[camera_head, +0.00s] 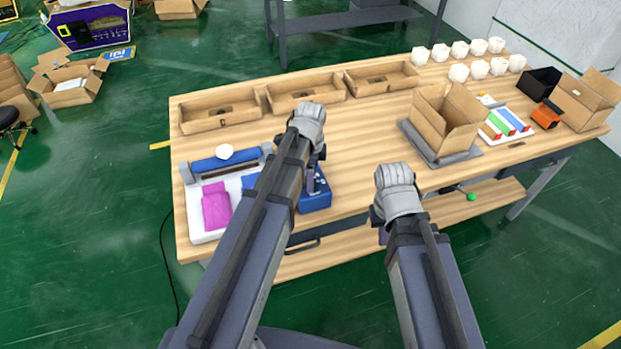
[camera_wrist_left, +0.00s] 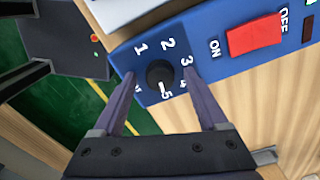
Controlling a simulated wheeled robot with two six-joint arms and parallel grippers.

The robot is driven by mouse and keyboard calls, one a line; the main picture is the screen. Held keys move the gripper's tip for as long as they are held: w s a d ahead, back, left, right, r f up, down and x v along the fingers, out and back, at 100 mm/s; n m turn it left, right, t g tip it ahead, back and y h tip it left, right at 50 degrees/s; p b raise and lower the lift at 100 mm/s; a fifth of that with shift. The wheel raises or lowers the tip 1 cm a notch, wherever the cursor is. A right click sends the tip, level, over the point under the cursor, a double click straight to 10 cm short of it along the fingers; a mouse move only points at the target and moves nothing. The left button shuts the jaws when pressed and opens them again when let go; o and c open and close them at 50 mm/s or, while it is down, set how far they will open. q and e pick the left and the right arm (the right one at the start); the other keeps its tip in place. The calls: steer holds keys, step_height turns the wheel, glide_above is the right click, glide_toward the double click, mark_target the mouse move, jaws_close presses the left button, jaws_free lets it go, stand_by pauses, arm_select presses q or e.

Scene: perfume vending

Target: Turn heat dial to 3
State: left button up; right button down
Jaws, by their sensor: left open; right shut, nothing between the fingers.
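The heat dial (camera_wrist_left: 159,75) is a round black knob on the blue front panel (camera_wrist_left: 205,48) of a control box, ringed by white numbers. A small white mark shows on its lower edge, by the 5; the 3 (camera_wrist_left: 187,60) is at its upper right. My left gripper (camera_wrist_left: 158,80) is open, with one finger on each side of the dial; I cannot tell whether they touch it. In the head view the blue box (camera_head: 318,196) is partly hidden by my left arm. My right gripper (camera_head: 377,216) is shut and empty by the table's front edge.
A red ON/OFF switch (camera_wrist_left: 255,36) is right of the dial. A sealer-like device with a blue bar (camera_head: 222,162) and a magenta packet (camera_head: 215,205) lie left of my left arm. An open carton (camera_head: 446,115) stands to the right. The table middle (camera_head: 360,140) is clear.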

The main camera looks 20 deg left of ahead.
arm_select(q)
jaws_close()
stand_by(0.5)
steer(key=shift+n, duration=0.3)
steer(key=n, duration=1.4)
steer(key=shift+n, duration=2.7)
